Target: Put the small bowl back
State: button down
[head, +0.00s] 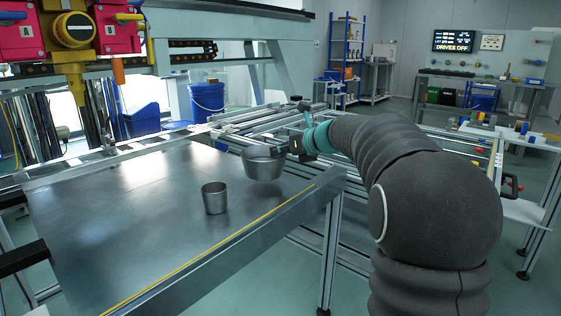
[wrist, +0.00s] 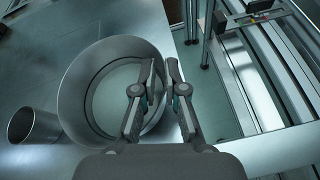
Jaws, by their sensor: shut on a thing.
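A round grey metal bowl (head: 263,168) is at the right side of the metal panel, near its edge. It also shows in the wrist view (wrist: 72,98), opening towards the camera. My gripper (wrist: 161,70) is shut on the bowl's right wall, one finger inside and one outside. In the head view my gripper (head: 296,142) reaches the bowl from the right. I cannot tell whether the bowl's base touches the panel. A smaller metal cup (head: 214,198) stands upright on the panel, left of and nearer than the bowl; it also shows in the wrist view (wrist: 36,125).
The metal panel (head: 125,215) is mostly bare to the left, with a yellow line along its near right edge. Aluminium rails (head: 240,128) run behind and right of it. A red and yellow machine head (head: 72,30) hangs at the far left. A blue bucket (head: 207,100) stands behind.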

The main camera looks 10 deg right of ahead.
jog(key=shift+f, duration=1.1)
jog(key=shift+f+b, duration=0.1)
jog(key=shift+b, duration=0.2)
jog(key=c, duration=1.2)
grip_release()
jog(key=p+v, duration=0.1)
jog(key=v, duration=1.1)
